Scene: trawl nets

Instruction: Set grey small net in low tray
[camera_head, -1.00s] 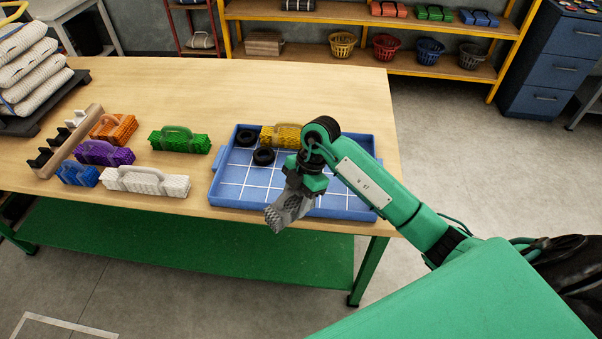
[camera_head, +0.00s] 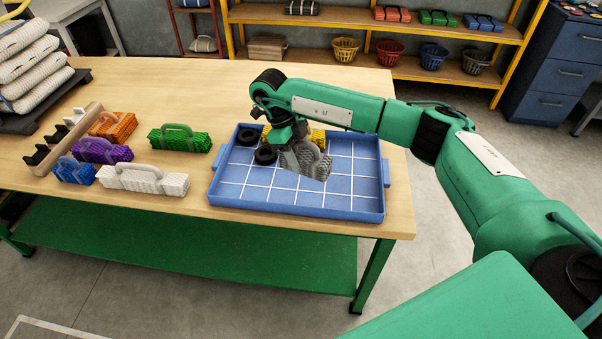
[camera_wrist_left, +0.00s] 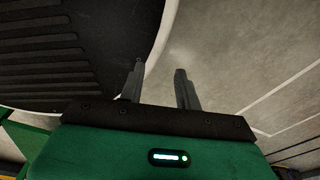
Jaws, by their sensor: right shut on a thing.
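The grey small net (camera_head: 307,160) is a mesh bundle in my right gripper (camera_head: 286,138), which is shut on it. In the head view it hangs tilted over the low blue tray (camera_head: 300,210), inside its outline; I cannot tell whether it touches the tray floor. A yellow net (camera_head: 318,137) lies in the tray's far part, partly hidden by my right gripper and the grey net. Two black rings (camera_head: 265,155) lie in the tray just left of the gripper. My left gripper (camera_wrist_left: 160,82) shows in the left wrist view, open and empty above the floor.
Green (camera_head: 180,138), white (camera_head: 143,180), purple (camera_head: 101,151), orange (camera_head: 112,127) and blue (camera_head: 74,171) nets lie left of the tray beside a wooden rack (camera_head: 62,140). The tray's right and front parts are clear.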

